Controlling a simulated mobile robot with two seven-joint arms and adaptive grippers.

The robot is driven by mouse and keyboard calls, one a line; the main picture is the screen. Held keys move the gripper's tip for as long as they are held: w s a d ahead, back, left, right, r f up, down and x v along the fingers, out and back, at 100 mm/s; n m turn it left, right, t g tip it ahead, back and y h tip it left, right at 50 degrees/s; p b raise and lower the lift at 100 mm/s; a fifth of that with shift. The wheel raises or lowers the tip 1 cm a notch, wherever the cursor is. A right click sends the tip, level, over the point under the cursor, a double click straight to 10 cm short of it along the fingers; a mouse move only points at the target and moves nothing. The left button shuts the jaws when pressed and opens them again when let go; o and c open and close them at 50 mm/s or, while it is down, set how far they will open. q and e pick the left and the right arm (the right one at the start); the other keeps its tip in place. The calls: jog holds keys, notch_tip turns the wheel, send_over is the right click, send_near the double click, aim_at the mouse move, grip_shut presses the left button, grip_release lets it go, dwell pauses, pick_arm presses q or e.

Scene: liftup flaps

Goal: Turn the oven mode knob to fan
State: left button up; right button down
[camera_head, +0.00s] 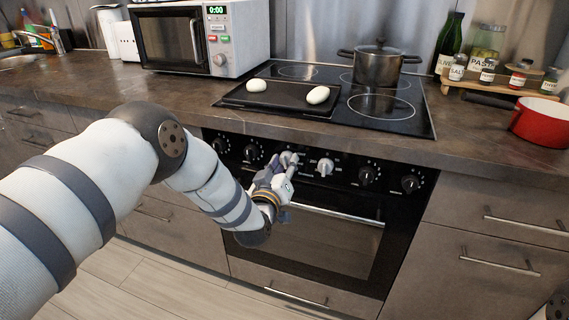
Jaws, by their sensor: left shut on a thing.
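The oven (345,240) is set under the worktop, with a black control panel holding several knobs in a row. My left gripper (284,168) is at the panel, shut on a white knob (289,157) left of the middle. The gripper hides part of this knob, and its setting cannot be read. A second white knob (325,167) is just to the right, clear of the gripper. Black knobs sit further out on both sides, such as the far right one (410,184). The panel markings are too small to read. My right gripper is not in view.
The oven door handle (335,213) runs just below the gripper. Above is the hob (385,108) with a black tray (275,97) carrying two white oval things, and a lidded pot (378,66). A red pan (541,122) stands at right, a microwave (200,38) at back left.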

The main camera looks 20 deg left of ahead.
pick_arm(q)
jog(key=shift+m, duration=1.4)
jog(key=o, duration=1.2)
jog(key=shift+c, duration=0.2)
jog(key=shift+s, duration=0.1)
jog(key=s, duration=1.1)
jog(key=shift+s+d, duration=0.15)
jog(key=shift+s, duration=0.25)
